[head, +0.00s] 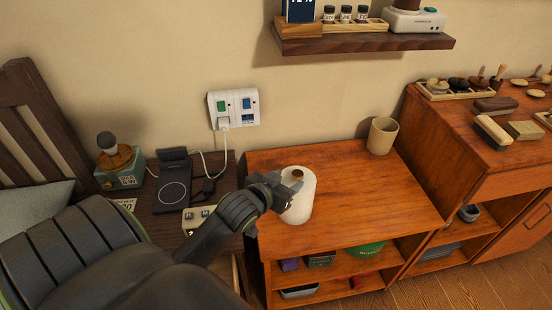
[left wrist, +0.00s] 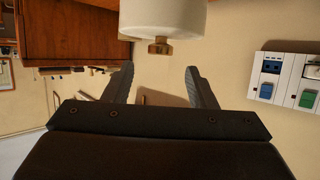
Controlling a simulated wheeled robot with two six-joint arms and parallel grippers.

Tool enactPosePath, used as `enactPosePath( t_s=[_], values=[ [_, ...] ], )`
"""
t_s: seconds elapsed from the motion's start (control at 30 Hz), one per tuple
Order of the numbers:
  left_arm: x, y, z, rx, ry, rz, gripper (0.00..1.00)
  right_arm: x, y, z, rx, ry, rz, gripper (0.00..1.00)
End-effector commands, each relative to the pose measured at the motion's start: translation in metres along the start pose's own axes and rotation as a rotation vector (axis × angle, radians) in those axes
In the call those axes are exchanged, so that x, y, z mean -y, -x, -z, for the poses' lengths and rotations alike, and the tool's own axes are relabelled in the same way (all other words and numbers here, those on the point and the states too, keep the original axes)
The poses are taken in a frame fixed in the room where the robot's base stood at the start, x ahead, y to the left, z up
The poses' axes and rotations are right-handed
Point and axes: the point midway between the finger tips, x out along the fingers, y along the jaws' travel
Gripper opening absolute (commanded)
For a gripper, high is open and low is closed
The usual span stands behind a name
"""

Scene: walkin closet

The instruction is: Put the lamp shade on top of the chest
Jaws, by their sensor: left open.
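The white cylinder with a brass knob on top, which looks like the lamp shade (head: 299,205), stands upright on the low wooden unit (head: 370,208) near its left front. My left gripper (head: 284,190) is at its upper left side, partly covering it. In the left wrist view the open fingers (left wrist: 160,68) point at the shade (left wrist: 163,15), with its brass knob (left wrist: 160,46) between and just beyond the tips. Contact is not visible. A taller wooden cabinet with drawers, perhaps the chest (head: 499,183), adjoins on the right. My right gripper is out of view.
A beige cup (head: 382,135) stands at the unit's back right. Brushes and trays (head: 491,131) crowd the taller cabinet's top. A wall shelf (head: 365,43) hangs above. A wireless charger (head: 174,190) and cables lie on the dark bedside table. The low unit's right front is clear.

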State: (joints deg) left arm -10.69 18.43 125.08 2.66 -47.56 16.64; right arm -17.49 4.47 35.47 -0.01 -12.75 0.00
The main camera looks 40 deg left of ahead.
Motion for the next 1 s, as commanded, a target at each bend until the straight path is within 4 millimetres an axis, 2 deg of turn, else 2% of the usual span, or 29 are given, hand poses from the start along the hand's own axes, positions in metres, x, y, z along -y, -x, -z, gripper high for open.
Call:
enactPosePath(
  t_s=[0.1,0.33,1.0],
  values=[
    [0.000,0.023,0.000,0.002,-0.001,0.001,0.52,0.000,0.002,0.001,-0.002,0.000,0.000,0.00],
    [0.000,0.047,0.000,0.001,-0.001,0.001,0.52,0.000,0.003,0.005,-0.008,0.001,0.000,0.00],
    [0.000,0.050,0.000,0.000,0.000,0.000,0.52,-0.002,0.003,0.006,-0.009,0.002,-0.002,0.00]
  ],
)
